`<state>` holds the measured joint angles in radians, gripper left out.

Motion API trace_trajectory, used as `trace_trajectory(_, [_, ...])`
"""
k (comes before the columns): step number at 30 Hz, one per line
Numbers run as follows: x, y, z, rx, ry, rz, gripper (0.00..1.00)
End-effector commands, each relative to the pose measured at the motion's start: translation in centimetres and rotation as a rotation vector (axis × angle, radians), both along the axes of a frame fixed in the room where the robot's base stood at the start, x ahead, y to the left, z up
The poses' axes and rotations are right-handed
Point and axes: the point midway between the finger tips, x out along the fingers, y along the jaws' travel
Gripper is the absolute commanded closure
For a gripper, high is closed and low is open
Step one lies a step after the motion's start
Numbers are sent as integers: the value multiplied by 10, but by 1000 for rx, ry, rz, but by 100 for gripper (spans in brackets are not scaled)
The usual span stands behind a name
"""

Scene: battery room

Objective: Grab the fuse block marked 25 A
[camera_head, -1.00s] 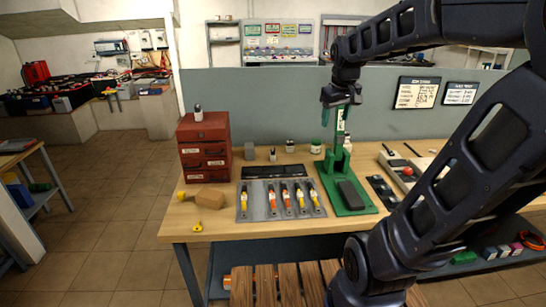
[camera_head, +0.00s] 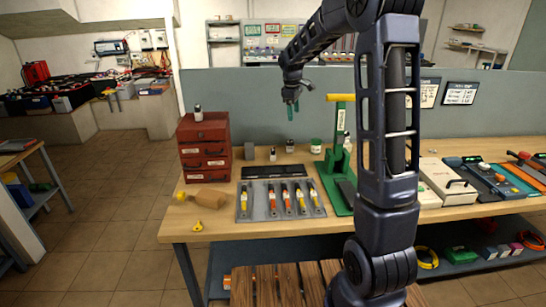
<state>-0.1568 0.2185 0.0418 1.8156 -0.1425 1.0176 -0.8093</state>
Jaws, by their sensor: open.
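I cannot make out a 25 A marking on anything in view. A grey tray (camera_head: 258,213) on the workbench holds several slim pieces in a row, with orange, yellow and white parts, such as an orange one (camera_head: 286,198). Their markings are too small to read. My gripper (camera_head: 291,111) hangs in the air above the back of the bench, fingers pointing down, open and empty. It is apart from the tray, higher and farther back.
A red drawer cabinet (camera_head: 204,148) stands left of the tray. A green press (camera_head: 337,160) with a yellow handle stands right of it. My arm partly hides the bench's right side, where cases (camera_head: 447,182) and tools lie.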

Motion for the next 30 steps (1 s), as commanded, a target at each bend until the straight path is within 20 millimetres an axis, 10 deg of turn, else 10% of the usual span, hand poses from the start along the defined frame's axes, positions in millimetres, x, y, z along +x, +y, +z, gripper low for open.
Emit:
trace_trajectory(15, [114, 64, -124, -68, 129, 359, 38])
trace_trajectory(30, [143, 84, -183, -86, 172, 483, 38])
